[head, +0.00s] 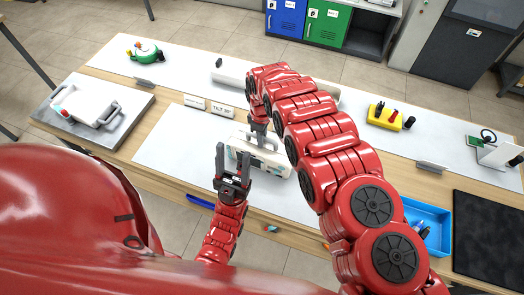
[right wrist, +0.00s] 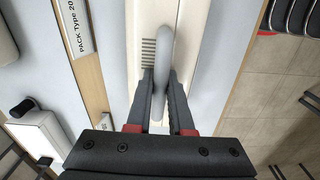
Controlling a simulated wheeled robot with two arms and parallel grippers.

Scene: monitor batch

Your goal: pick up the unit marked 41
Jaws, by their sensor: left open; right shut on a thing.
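A white unit with grey trim (head: 268,161) is at the white mat in the middle of the bench; I cannot tell whether it rests on it. Its number is not readable. My right gripper (head: 259,126) is shut on the unit's grey handle. In the right wrist view the two fingers (right wrist: 160,95) stand on either side of the grey handle (right wrist: 165,50), over the white unit body (right wrist: 190,35). My left gripper (head: 233,165) is open and empty, in front of the unit's left end in the head view. My right arm hides part of the bench behind the unit.
A similar white unit (head: 88,102) lies on a grey plate (head: 45,116) at the left. Small signs (head: 209,106) stand behind the mat (head: 165,148). A blue bin (head: 433,215) and dark mat (head: 490,235) are at the right. A yellow tool holder (head: 390,117) stands farther back.

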